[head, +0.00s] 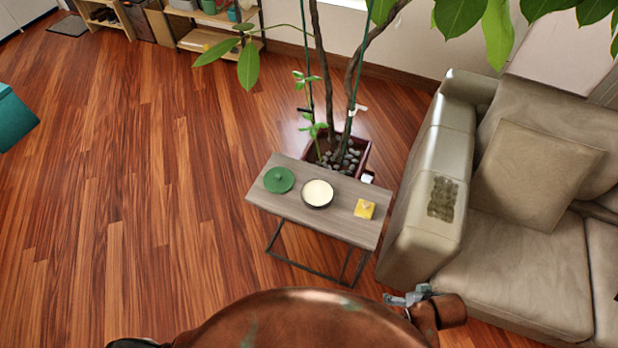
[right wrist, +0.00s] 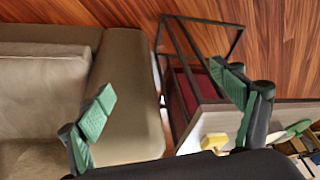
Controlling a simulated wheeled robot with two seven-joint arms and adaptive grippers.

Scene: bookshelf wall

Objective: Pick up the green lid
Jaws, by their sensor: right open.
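The green lid (head: 279,180) is a round disc with a small knob, lying flat at the left end of the small wooden side table (head: 338,215). My right gripper (head: 408,298) shows small at the bottom of the head view, right of and well apart from the table. In the right wrist view its two green-padded fingers (right wrist: 165,100) are spread, with nothing held between them. A green shape (right wrist: 290,132) at that view's right edge may be the lid or a leaf. My left gripper does not show.
A yellow item (head: 364,209) sits on the table's right end. A potted plant (head: 343,155) stands behind, its leaves hanging above. A beige sofa (head: 430,190) flanks the table's right side.

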